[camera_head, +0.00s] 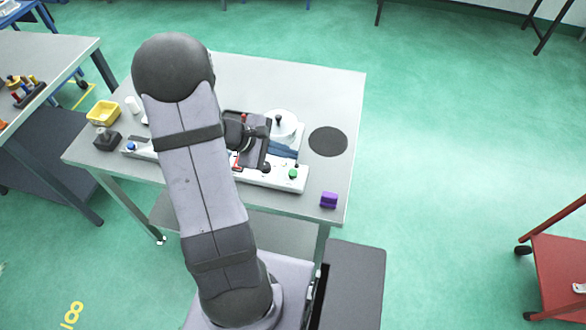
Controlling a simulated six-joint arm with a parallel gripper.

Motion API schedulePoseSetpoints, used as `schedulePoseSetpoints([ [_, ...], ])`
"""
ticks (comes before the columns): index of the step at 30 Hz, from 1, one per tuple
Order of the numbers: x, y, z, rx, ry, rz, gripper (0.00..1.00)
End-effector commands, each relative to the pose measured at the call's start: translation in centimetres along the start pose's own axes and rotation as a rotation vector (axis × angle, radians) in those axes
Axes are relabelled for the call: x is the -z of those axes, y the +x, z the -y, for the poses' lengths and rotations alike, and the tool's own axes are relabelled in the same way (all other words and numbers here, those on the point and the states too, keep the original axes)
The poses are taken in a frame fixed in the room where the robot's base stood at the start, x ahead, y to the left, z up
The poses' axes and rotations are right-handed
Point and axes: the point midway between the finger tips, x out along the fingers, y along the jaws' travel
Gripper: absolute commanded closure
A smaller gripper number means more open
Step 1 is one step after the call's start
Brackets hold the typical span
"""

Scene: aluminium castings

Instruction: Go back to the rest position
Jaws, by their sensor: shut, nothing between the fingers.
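My arm rises from the bottom of the view and reaches over the grey table (330,92). My gripper (249,135) is at the dark wrist end, to the right of the upper arm link. It is small and partly merges with the dark parts behind it; it is shut and holds nothing. It is over or close to a white station (270,180) with a dark plate, red parts, and a green button (293,174). I cannot tell whether it touches anything there. The arm hides the station's middle-left part.
A white round part (284,122) stands behind the station, with a black disc (328,141) to its right. A purple block (328,200) is near the front right corner. A yellow bin (103,113) and a dark box (107,140) stand at the left. The table's back right is clear.

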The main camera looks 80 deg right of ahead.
Motion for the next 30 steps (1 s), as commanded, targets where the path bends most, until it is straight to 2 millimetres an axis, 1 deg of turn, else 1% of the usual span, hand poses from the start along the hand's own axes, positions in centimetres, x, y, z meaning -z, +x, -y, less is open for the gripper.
schedulePoseSetpoints([
  [19, 0.0, 0.0, 0.0, 0.000, 0.001, 0.000, 1.00],
  [23, 0.2, 0.0, 0.1, 0.001, -0.025, -0.006, 1.00],
  [26, 0.4, 0.0, 1.3, 0.051, -0.013, -0.014, 1.00],
  [29, 0.2, -0.1, 4.1, 0.145, 0.026, -0.012, 1.00],
  [30, 0.1, -0.2, 5.7, 0.196, 0.047, -0.008, 1.00],
])
